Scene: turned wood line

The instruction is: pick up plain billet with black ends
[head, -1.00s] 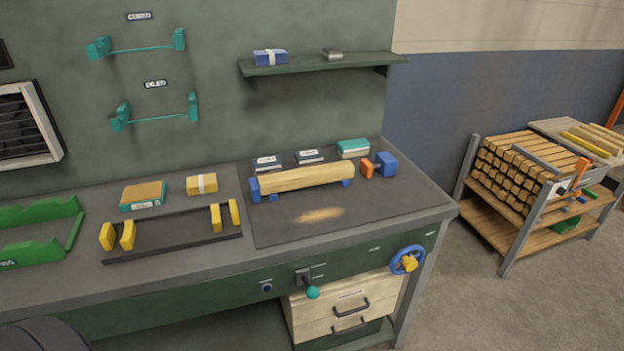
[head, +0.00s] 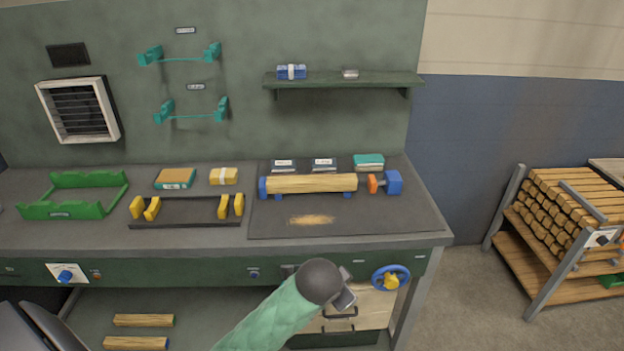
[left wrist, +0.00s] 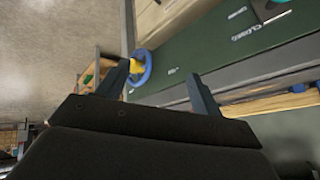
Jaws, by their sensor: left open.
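A plain wooden billet (head: 312,183) lies on the dark mat of the bench between blue end pieces; its own end colours are hidden. Two more billets lie under the bench at lower left. The upper one (head: 143,320) has ends too small to read, and the lower one (head: 136,343) shows a blue right end. No black-ended billet can be told for sure. My left gripper (head: 346,300) is in front of the bench, below the worktop and left of the blue handwheel (head: 391,277). In the left wrist view its fingers (left wrist: 160,85) are apart and empty. My right gripper is out of view.
A rack (head: 560,262) at right carries several stacked billets. On the bench are a green cradle (head: 72,211), a black tray with yellow supports (head: 185,224) and an orange and blue clamp (head: 393,182). The bench edge and drawers (head: 372,306) are close to my left arm.

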